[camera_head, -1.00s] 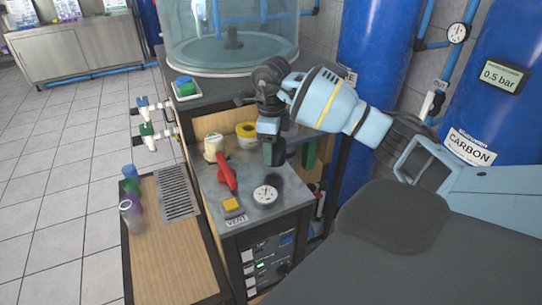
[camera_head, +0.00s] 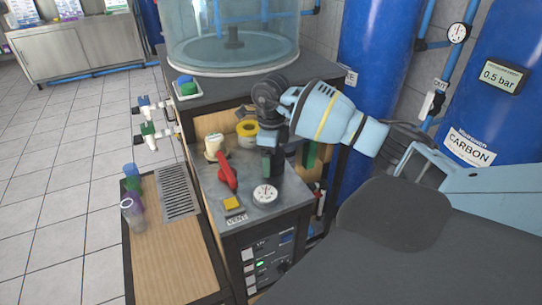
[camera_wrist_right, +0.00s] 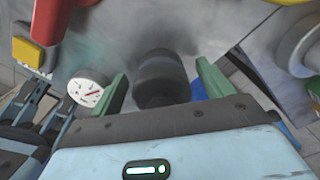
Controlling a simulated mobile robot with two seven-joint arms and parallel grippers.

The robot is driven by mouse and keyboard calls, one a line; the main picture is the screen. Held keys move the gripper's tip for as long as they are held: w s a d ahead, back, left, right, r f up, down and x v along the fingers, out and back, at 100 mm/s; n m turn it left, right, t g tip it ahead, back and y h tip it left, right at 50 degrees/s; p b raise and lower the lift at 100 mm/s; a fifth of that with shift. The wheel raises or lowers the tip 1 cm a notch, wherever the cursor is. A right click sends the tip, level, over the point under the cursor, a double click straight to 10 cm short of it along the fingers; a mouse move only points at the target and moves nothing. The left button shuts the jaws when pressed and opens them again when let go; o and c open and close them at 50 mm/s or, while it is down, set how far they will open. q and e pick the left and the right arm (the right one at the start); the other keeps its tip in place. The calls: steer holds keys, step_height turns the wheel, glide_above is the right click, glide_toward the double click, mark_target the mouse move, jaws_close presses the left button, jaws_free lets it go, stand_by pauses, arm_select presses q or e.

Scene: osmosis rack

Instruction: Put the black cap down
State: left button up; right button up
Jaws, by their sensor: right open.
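The black cap (camera_wrist_right: 160,78) is a dark cylinder between the two green fingers of my right gripper (camera_wrist_right: 160,90) in the right wrist view. Gaps show on both sides of it, so the gripper is open around it and not clamped. In the head view the gripper (camera_head: 272,166) is low over the grey bench top (camera_head: 215,188), and the cap (camera_head: 279,166) is a dark shape there, partly hidden by a finger. The cap appears to be at the bench top; its contact with it is hidden.
A round white gauge (camera_head: 264,194) lies close in front of the gripper. A red lever (camera_head: 227,177), a yellow button (camera_head: 232,203), a white-topped fitting (camera_head: 214,146) and a yellow ring (camera_head: 247,132) are nearby. A glass tank (camera_head: 232,35) stands behind.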

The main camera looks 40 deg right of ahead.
step_height(320, 180, up, 12)
steer(key=shift+r, duration=0.15)
stand_by(0.5)
stand_by(0.6)
